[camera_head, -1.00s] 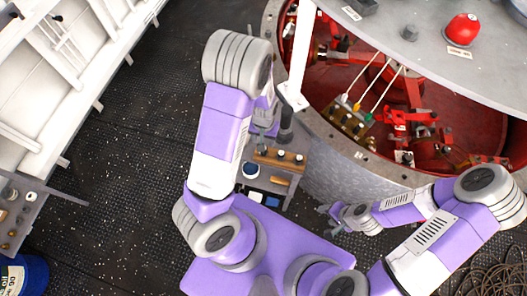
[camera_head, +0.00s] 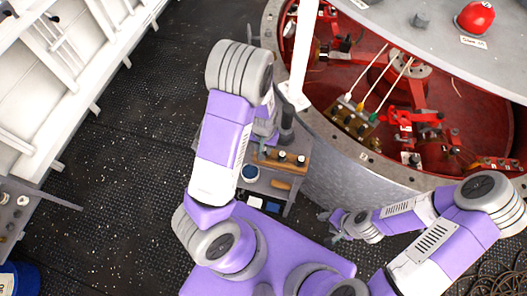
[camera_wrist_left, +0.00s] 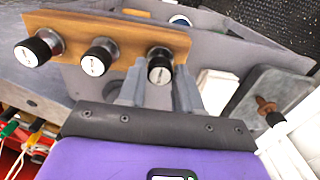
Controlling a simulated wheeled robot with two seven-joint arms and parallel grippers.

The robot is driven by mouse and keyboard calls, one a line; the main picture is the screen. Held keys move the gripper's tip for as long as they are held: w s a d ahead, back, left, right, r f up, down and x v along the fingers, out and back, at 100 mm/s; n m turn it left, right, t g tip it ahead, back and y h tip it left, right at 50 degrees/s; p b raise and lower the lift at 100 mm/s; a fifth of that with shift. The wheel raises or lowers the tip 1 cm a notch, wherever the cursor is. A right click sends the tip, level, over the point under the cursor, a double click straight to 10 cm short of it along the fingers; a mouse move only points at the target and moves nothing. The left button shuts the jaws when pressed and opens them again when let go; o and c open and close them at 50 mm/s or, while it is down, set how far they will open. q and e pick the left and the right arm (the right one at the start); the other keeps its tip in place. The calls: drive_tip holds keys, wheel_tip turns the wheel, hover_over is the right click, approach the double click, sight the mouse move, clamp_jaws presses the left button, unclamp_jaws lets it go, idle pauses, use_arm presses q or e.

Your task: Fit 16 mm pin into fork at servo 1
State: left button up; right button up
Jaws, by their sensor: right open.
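A wooden rack (camera_wrist_left: 75,28) holds three black-capped pins. The right-hand pin (camera_wrist_left: 160,66) is in line with the two fingers of my left gripper (camera_wrist_left: 158,86), with gaps showing beside its cap; no firm grip is visible. The middle pin (camera_wrist_left: 100,57) and left pin (camera_wrist_left: 34,50) stand beside it. I cannot read their sizes. The rack also shows in the head view (camera_head: 270,161), where my arm hides most of the left gripper. My right gripper (camera_head: 331,226) is open and empty beside the drum. Red fork-like linkages (camera_head: 405,117) sit inside the drum; I cannot tell which is servo 1.
The rack is on a grey cart (camera_head: 268,187) with a blue-rimmed round container (camera_head: 250,173). The drum's grey wall (camera_head: 345,185) stands close on the right, with a white post (camera_head: 302,55) at its rim. Dark deck lies open left of my arm.

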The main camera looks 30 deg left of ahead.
use_arm(q)
clamp_jaws()
drive_tip(key=shift+r+p, duration=2.4)
drive_tip(key=shift+r, duration=0.4)
